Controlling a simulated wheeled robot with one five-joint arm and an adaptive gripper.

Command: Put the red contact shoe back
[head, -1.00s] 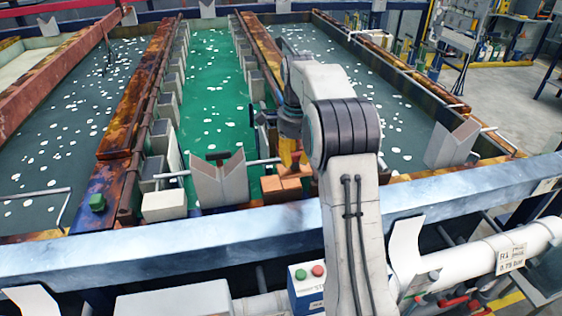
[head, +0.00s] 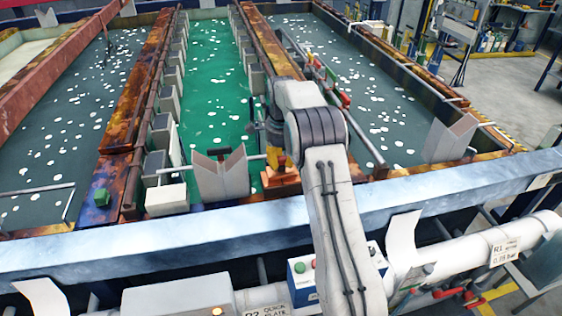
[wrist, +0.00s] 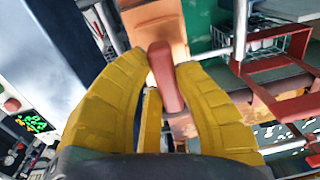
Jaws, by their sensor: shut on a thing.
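The red contact shoe (wrist: 166,80) is a small red block between the yellow fingers of my gripper (wrist: 163,62) in the wrist view. The fingers are shut on it. In the head view my gripper (head: 279,160) is low over the front end of the green tank, and only a bit of red shows at it. A copper-orange block (wrist: 152,22) lies just beyond the shoe in the wrist view. It also shows below my gripper in the head view (head: 281,180). I cannot tell whether the shoe touches it.
A grey V-shaped saddle (head: 221,176) stands left of my gripper, with a pale rod by it. A rusty rail (head: 268,45) runs back along the green tank. The blue-grey front beam (head: 150,243) crosses below my arm. Red and green pieces (head: 345,99) sit on the right.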

